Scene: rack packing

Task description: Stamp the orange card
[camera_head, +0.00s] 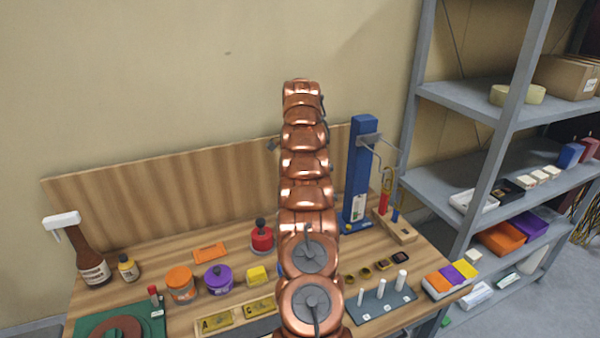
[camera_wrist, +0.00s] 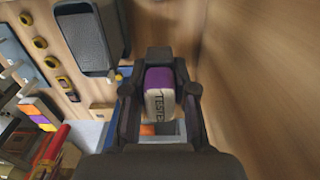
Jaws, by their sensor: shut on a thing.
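My gripper (camera_wrist: 160,84) is shut on a small block (camera_wrist: 159,100) with a purple top and a pale side with dark lettering that looks like "TESTE". In the head view my gripper and the block are hidden behind my arm. An orange card (camera_head: 210,252) lies flat on the wooden table, near the back board. A red round thing with a black knob (camera_head: 262,238) stands right of the card; I cannot tell whether it is a stamp. In the wrist view a small orange patch (camera_wrist: 147,129) shows below the block, too little to identify.
An orange jar (camera_head: 180,284), a purple jar (camera_head: 218,279) and a yellow block (camera_head: 256,275) stand in front of the card. A blue upright stand (camera_head: 360,175) is right of my arm. A tray with coloured pieces (camera_head: 450,280) sits at the table's right edge, near grey shelving (camera_head: 490,115).

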